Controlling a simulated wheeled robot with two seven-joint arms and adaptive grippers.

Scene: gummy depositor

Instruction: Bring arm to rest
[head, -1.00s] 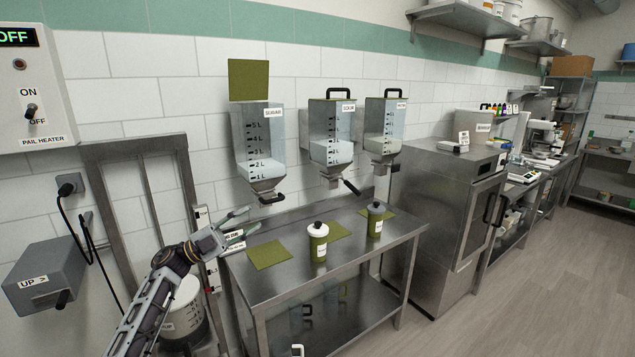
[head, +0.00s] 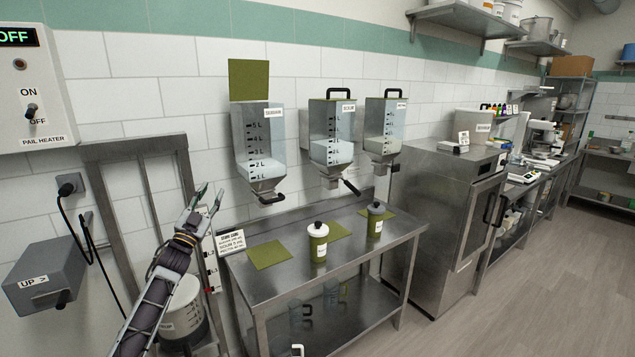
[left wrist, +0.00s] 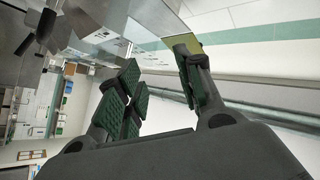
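My left gripper (head: 207,203) is raised in the head view, left of the steel table (head: 297,287) and in front of the tiled wall. Its fingers point up and are spread apart with nothing between them. In the left wrist view the green-padded fingers (left wrist: 160,85) are also apart and empty. My right gripper is in neither view.
Three wall hoppers (head: 259,152) hang above the table. A pail (head: 184,308) stands low at left, beside a metal frame (head: 107,190).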

